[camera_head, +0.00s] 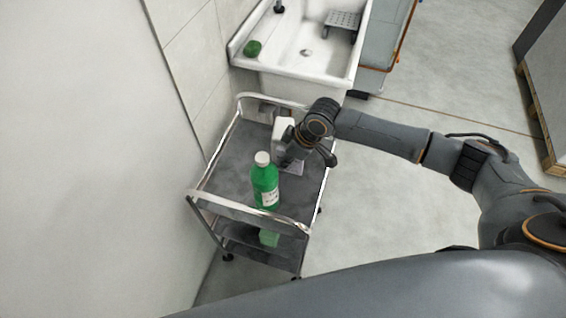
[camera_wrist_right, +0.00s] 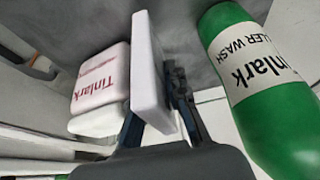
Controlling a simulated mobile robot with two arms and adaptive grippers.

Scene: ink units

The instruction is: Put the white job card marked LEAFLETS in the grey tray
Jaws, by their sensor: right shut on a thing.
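My right gripper (camera_head: 288,156) is low over the top of a grey trolley and is shut on a white flat piece. In the right wrist view this white flat piece (camera_wrist_right: 149,72) stands on edge between the fingers (camera_wrist_right: 157,118). No marking shows on its visible face, so I cannot read LEAFLETS on it. In the head view a pale patch (camera_head: 293,168) below the fingers may be the same piece. I cannot tell whether it touches the trolley. No separate grey tray is clear; the trolley's top (camera_head: 227,178) is a grey surface with metal rails. My left gripper is not in view.
A green bottle (camera_head: 265,184) with a white cap stands close left of the gripper; it also shows in the wrist view (camera_wrist_right: 262,105). A white container marked Tinlark (camera_wrist_right: 100,80) stands on the other side. A sink (camera_head: 305,45) is behind. The trolley's left top is clear.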

